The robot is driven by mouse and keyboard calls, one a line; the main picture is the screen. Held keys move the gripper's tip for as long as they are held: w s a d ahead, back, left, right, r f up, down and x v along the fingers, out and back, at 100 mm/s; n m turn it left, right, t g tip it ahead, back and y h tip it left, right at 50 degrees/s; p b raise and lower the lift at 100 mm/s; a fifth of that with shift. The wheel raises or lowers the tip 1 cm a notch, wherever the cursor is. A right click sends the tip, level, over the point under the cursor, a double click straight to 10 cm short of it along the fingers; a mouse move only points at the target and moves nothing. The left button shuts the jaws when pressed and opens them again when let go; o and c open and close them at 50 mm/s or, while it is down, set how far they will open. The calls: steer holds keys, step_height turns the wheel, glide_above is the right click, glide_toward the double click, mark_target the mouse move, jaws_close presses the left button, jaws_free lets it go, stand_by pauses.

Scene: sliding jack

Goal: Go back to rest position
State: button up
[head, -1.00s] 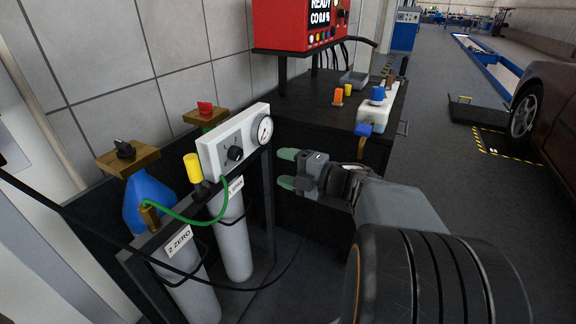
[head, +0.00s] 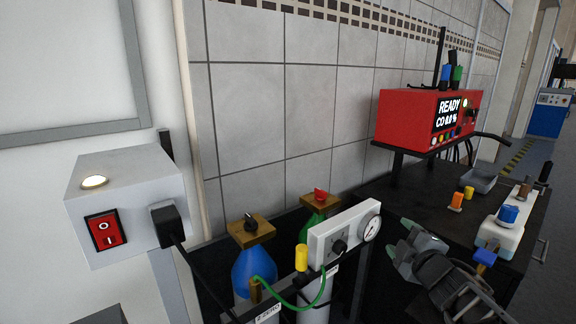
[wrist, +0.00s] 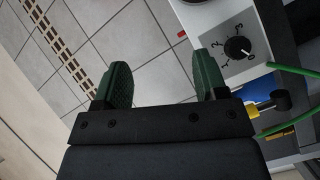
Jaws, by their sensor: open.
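My gripper (head: 402,243) is at the lower right of the head view, just right of the white regulator panel (head: 325,238) with its round gauge. Its two green-padded fingers are apart with nothing between them. In the wrist view my gripper (wrist: 166,80) also shows open, with tiled wall and floor-like surfaces beyond the fingers. The panel's black dial (wrist: 238,47) shows at the right there, beside the right finger and apart from it.
Two gas cylinders with a blue top (head: 254,270) and a green top (head: 311,225) stand left of my gripper. A red analyser (head: 424,118) reads READY. A black bench (head: 411,199) carries small fittings. A grey switch box (head: 125,200) with a red switch is at the left.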

step_height(320, 180, up, 6)
steer(key=s+r+m+g+h+p, duration=0.1)
steer(key=s+m+g+h+p, duration=0.2)
steer(key=m+p, duration=0.35)
steer(key=s+a+r+m+g+y+p, duration=0.1)
steer(key=s+a+m+g+p, duration=0.6)
steer(key=s+a+g+p, duration=0.3)
steer(key=shift+s+a+r+y+p, duration=0.35)
steer(key=shift+s+p, duration=0.3)
steer(key=shift+s, duration=0.35)
steer(key=shift+d+m, duration=0.1)
steer(key=shift+m, duration=0.15)
